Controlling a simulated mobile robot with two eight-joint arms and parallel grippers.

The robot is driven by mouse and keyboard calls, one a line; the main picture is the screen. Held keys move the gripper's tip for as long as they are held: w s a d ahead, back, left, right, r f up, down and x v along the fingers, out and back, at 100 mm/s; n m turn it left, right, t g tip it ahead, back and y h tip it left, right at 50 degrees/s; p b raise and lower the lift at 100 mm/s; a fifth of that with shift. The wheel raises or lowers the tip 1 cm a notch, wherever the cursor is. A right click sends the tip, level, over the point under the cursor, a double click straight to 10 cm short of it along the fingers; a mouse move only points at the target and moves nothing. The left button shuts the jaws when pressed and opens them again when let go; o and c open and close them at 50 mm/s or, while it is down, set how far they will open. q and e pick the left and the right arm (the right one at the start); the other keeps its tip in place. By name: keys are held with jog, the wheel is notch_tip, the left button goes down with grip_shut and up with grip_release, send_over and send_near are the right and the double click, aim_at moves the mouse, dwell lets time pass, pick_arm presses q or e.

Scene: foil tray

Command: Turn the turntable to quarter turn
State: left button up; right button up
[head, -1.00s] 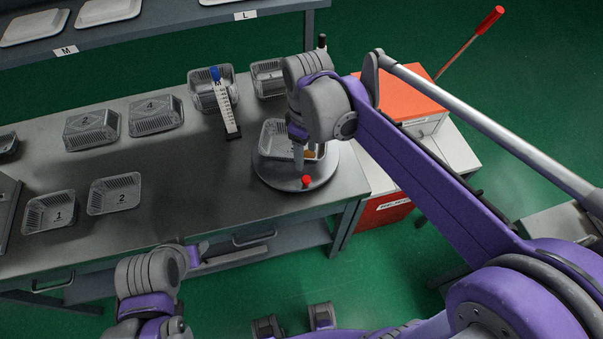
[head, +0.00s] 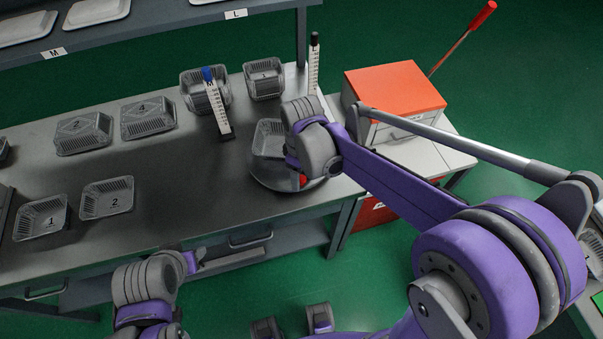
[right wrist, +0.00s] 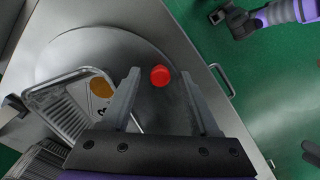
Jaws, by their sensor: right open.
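The turntable (head: 262,180) is a round grey disc at the right end of the steel table; it fills much of the right wrist view (right wrist: 60,50). A foil tray (head: 268,138) with an orange-brown patch (right wrist: 102,88) sits on it. A red knob (right wrist: 160,76) stands near its rim and shows partly behind my arm in the head view (head: 303,180). My right gripper (right wrist: 162,82) is open, its fingers on either side of the knob, with gaps visible. My left gripper (right wrist: 232,18) is away from the table; its jaws are unclear.
Foil trays stand along the table, including a numbered pair at front left (head: 107,197). An orange-lidded box (head: 395,90) is at right. The table's middle is clear.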

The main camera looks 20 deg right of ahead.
grip_shut()
dwell(1.3)
